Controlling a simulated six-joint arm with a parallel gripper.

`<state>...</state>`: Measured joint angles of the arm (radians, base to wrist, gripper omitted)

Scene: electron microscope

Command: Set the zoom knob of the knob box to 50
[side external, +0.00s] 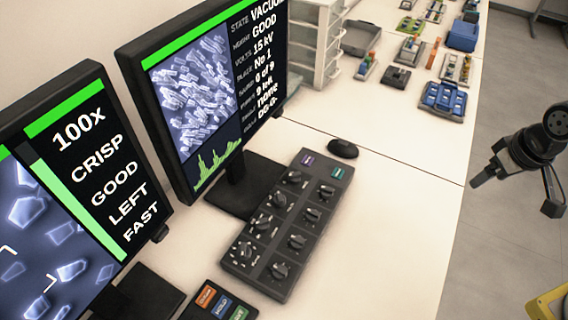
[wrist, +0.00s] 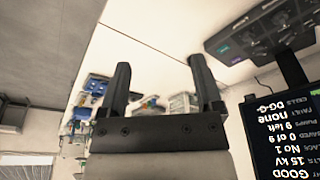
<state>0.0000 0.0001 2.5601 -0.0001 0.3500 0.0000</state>
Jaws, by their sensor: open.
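The dark knob box (side external: 281,232) lies on the white table in front of the monitors, with several knobs in two columns. Its small labels are too blurred to read, so I cannot tell which knob is the zoom knob or its setting. The left monitor (side external: 95,165) reads 100x. My gripper (side external: 480,180) is to the right of the box, past the table's right edge and well apart from it. In the wrist view, my gripper (wrist: 160,66) has its two fingers spread with nothing between them. Part of the knob box (wrist: 258,36) shows at the upper right there.
A second monitor (side external: 205,90) stands behind the box. A black mouse (side external: 343,149) lies just beyond the box's far end. A small panel with coloured buttons (side external: 218,306) sits at the near end. Blue trays (side external: 443,101) and parts are farther back. The table right of the box is clear.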

